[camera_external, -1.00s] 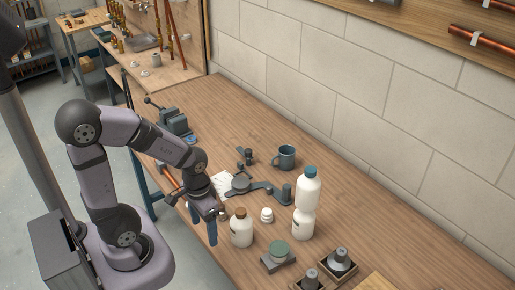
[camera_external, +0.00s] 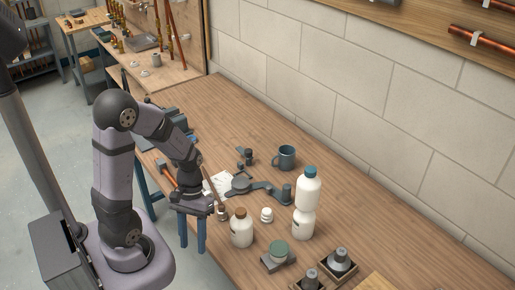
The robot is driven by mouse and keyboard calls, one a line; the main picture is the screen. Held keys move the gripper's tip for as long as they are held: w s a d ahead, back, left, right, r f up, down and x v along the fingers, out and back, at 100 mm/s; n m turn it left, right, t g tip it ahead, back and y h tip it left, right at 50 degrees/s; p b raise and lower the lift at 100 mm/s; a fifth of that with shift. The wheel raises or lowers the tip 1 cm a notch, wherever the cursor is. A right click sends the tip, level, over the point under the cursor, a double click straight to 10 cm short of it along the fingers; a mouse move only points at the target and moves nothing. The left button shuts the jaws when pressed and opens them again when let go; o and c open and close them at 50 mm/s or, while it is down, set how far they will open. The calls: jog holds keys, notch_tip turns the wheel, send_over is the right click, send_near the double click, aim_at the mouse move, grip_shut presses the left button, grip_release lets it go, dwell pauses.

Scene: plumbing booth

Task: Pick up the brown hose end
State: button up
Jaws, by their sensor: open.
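A thin brown length, which looks like the brown hose, runs down to a pale-tipped end (camera_external: 222,212) at the table's front edge, left of the brown-capped white bottle (camera_external: 241,228). My gripper (camera_external: 192,246) is open and empty, its two blue-grey fingers spread and pointing down. In the picture it is just left of and below the hose end, apart from it. My wrist hides part of the table edge and perhaps some of the hose. I cannot tell the gripper's exact height or depth.
A blue-capped white bottle (camera_external: 307,195), a small white jar (camera_external: 266,215), a green-topped block (camera_external: 277,253), a blue mug (camera_external: 286,158) and a grey wrench-like tool (camera_external: 262,187) stand nearby. A vise (camera_external: 174,122) is behind my arm. The table's back right is clear.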

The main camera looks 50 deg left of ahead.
aim_at(222, 211)
jog(key=w+a+f+n+t+h, duration=0.1)
jog(key=w+a+n+t+h, duration=0.1)
jog(key=n+t, duration=0.2)
jog(key=w+a+f+n+t+h+b, duration=0.1)
jog(key=w+a+n+t+h, duration=0.1)
jog(key=n+t, duration=0.3)
jog(key=w+a+f+n+t+h, duration=0.2)
jog(key=w+a+n+t+h, duration=0.1)
jog(key=n, duration=0.8)
jog(key=shift+w+t+h+b, duration=0.2)
jog(key=shift+t+h+b, duration=0.2)
jog(key=shift+t+h, duration=0.55)
jog(key=a+f+n+t+y, duration=0.1)
jog(key=a+n+t+y, duration=0.1)
jog(key=a+f+n+t+y, duration=0.1)
jog(key=a+n+t+y, duration=0.1)
jog(key=a+n, duration=0.1)
jog(key=a+n+t+y, duration=0.2)
jog(key=a+y, duration=0.1)
jog(key=shift+f+b, duration=0.35)
jog(key=shift+f, duration=0.05)
jog(key=shift+x, duration=1.1)
jog(key=shift+w+d, duration=0.1)
jog(key=shift+d, duration=0.05)
jog(key=shift+x, duration=2.45)
